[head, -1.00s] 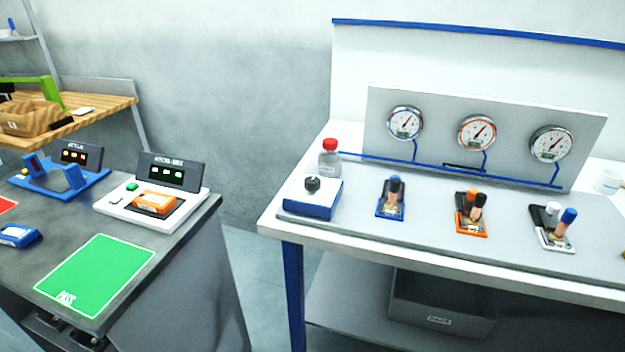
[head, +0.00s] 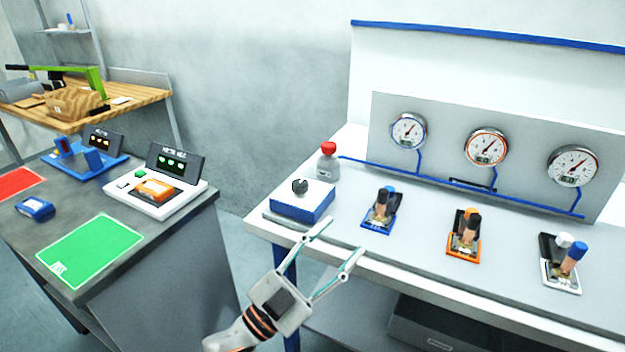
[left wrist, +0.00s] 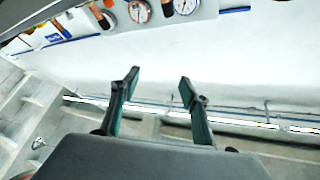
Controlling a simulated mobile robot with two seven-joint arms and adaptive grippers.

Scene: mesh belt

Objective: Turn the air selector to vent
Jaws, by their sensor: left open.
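The likely air selector is a black knob (head: 299,186) on a blue-and-white box (head: 303,203) at the left end of the white bench in the head view. Its markings are too small to read. My left gripper (head: 338,238) is open and empty, in front of the bench's front edge and below the box in the picture, apart from the knob. In the left wrist view the two fingers (left wrist: 157,80) stand apart with nothing between them. My right gripper is not in view.
A red-capped bottle (head: 327,162) stands behind the box. Blue, orange (head: 464,236) and white lever stations line the bench before a panel with three gauges (head: 486,147). A dark table (head: 90,280) with a green mat stands at left.

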